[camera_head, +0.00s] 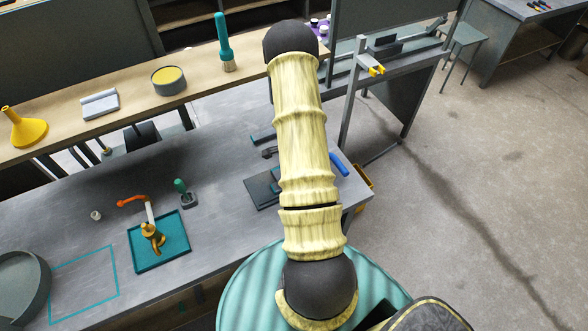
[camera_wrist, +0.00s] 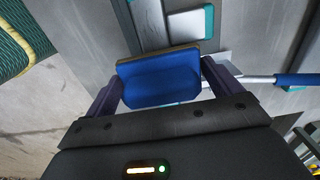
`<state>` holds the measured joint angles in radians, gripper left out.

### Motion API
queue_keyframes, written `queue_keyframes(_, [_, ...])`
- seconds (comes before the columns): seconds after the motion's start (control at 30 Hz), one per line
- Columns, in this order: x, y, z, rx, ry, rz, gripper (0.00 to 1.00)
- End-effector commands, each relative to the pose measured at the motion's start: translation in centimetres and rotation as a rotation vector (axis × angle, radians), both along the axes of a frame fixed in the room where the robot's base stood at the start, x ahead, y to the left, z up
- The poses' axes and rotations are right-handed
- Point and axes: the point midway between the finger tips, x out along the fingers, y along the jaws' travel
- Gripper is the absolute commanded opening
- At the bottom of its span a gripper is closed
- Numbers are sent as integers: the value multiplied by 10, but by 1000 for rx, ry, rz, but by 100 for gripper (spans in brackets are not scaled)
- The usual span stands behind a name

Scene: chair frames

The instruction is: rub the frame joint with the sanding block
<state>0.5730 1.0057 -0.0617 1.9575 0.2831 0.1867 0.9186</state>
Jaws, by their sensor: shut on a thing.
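My gripper (camera_wrist: 162,85) is shut on a blue block with a thin tan face, the sanding block (camera_wrist: 160,82), in the wrist view. One dark finger is on each side of it. Whether the block touches the bar cannot be told. In the head view my arm hides the gripper and the block.
A blue-handled tool (camera_wrist: 297,79) lies right of the block; a blue handle (camera_head: 339,164) shows at the bench's right end. A dark flat plate (camera_head: 262,192) lies left of my arm. A teal tray (camera_head: 178,256) holds an orange-brown item.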

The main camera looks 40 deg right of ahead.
Motion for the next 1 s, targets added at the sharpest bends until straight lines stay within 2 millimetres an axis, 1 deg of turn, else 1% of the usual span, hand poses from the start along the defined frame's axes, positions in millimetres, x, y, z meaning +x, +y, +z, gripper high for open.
queue_keyframes(0.47, [0,0,1,0,0,0,72])
queue_keyframes(1.0, [0,0,-8,0,0,0,72])
